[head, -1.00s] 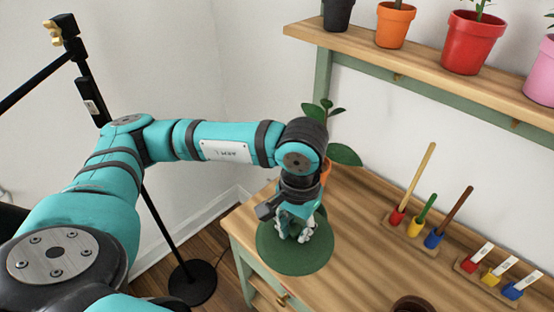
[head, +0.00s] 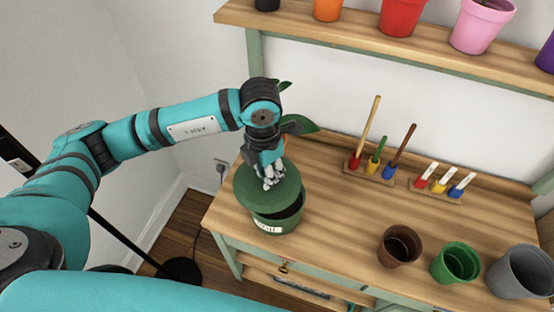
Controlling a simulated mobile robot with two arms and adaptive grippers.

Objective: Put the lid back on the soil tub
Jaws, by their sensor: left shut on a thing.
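The lid (head: 250,190) is a round dark green disc in the head view. My left gripper (head: 271,182) points down onto its top and is shut on it, though the fingers hide the exact place of grip. The soil tub (head: 288,222), green with a white label on its front, stands on the bench below the lid. The lid lies over the tub but is offset to the left and back. A dark crescent of the tub's opening shows at the front right. I cannot tell whether lid and rim touch. My right gripper is not in view.
The wooden bench (head: 330,225) has clear room right of the tub. Brown (head: 399,246), green (head: 455,263) and grey (head: 521,271) pots stand at the front right. Tool racks (head: 370,170) line the back. A leafy plant (head: 300,124) is behind my gripper. A shelf (head: 390,48) holds pots above.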

